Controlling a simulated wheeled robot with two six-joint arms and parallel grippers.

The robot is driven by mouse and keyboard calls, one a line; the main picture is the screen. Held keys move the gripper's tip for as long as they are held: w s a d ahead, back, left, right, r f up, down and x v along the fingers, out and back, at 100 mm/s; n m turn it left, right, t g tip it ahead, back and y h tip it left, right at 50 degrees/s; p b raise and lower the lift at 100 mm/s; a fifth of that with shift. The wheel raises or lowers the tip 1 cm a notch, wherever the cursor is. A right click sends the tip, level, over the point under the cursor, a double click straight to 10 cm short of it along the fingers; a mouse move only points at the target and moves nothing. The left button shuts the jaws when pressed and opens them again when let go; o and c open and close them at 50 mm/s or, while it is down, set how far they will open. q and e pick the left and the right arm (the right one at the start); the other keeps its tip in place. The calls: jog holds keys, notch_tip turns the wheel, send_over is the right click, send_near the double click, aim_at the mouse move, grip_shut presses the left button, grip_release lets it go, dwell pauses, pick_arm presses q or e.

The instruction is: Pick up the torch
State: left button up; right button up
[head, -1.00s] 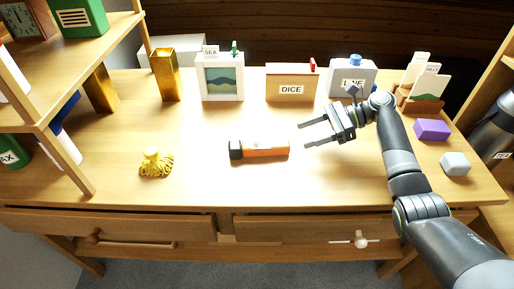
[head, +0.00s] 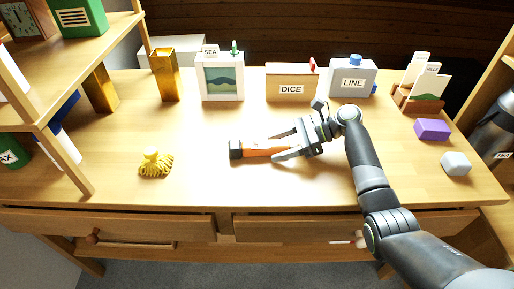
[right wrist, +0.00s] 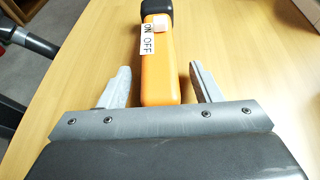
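The torch (head: 262,148) lies on its side on the table, with an orange body and a dark head pointing left in the head view. In the right wrist view the torch (right wrist: 159,70) shows a white switch and an ON OFF label. My right gripper (head: 283,147) is open, with its two fingers on either side of the torch's rear end. In the right wrist view gaps show between the torch and both fingers, the gripper (right wrist: 158,84) being open around it. My left gripper is not in view.
A yellow tassel-like brush (head: 156,163) lies left of the torch. The DICE box (head: 291,84), the SEA frame (head: 221,78) and the LINE box (head: 352,80) stand behind. A purple block (head: 432,129) and a grey block (head: 455,163) lie at right. The table around the torch is clear.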

jog(key=c, duration=1.2)
notch_tip(320, 180, up, 9)
jog(key=shift+r+p, duration=0.1)
jog(key=shift+p, duration=0.75)
jog(key=shift+r, duration=0.45)
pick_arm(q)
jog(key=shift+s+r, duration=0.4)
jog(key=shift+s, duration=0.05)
